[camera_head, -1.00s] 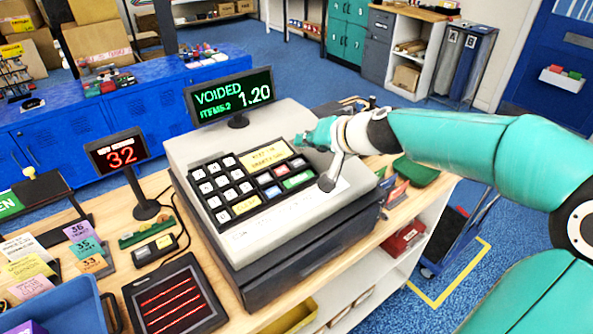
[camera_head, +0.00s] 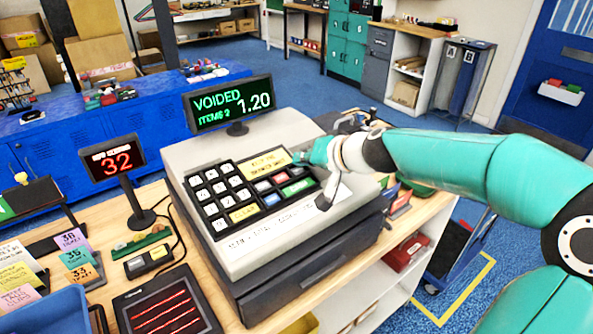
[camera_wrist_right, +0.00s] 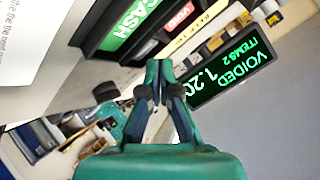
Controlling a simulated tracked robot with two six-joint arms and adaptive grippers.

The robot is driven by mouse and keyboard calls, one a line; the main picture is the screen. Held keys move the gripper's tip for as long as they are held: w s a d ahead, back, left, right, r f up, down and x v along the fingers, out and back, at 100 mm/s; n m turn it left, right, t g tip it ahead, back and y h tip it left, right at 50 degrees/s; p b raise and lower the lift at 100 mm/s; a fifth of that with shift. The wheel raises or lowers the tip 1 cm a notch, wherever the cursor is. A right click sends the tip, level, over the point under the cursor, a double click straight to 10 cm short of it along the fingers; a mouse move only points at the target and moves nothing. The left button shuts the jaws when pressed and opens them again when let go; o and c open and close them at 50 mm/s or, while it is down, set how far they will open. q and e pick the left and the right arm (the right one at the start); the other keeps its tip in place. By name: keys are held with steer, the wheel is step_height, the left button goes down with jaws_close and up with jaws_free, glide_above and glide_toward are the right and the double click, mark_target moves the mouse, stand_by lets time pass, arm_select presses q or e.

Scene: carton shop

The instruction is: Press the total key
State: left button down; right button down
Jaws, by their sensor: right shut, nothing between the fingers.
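A pale cash register (camera_head: 290,222) stands on the wooden counter. Its black keypad holds white number keys (camera_head: 220,190), a yellow key (camera_head: 243,213) at the bottom, and smaller coloured keys with a green one (camera_head: 298,187) at right. The yellow key's lettering is too small to read. The wrist view shows the green key (camera_wrist_right: 128,27) marked CASH and a red key marked VOID. The display (camera_head: 229,103) reads VOIDED, ITEMS 2, 1.20. My right gripper (camera_head: 302,158) is shut and empty, over the keypad's far right side; it also shows in the wrist view (camera_wrist_right: 158,68). Contact cannot be told.
A small red-digit display (camera_head: 112,160) showing 32 stands left of the register. Ticket cards (camera_head: 76,258), a black pad (camera_head: 165,305) and a blue tray (camera_head: 45,312) lie at front left. Dark items sit behind the register's right side.

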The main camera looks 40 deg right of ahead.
steer(key=shift+f, duration=0.1)
stand_by(0.7)
steer(key=shift+w+f+b, duration=0.1)
steer(key=shift+f+b, duration=0.2)
steer(key=shift+b, duration=0.15)
steer(key=shift+f+b, duration=0.4)
steer(key=shift+b, duration=0.1)
stand_by(0.5)
stand_by(0.3)
steer(key=shift+r+p, duration=0.65)
steer(key=shift+r, duration=0.2)
steer(key=r+p, duration=0.2)
steer(key=s+r+p, duration=0.1)
steer(key=r+p, duration=0.1)
steer(key=r, duration=0.1)
steer(key=shift+s+a, duration=0.1)
steer(key=shift+s, duration=0.1)
steer(key=shift+f, duration=0.1)
stand_by(0.6)
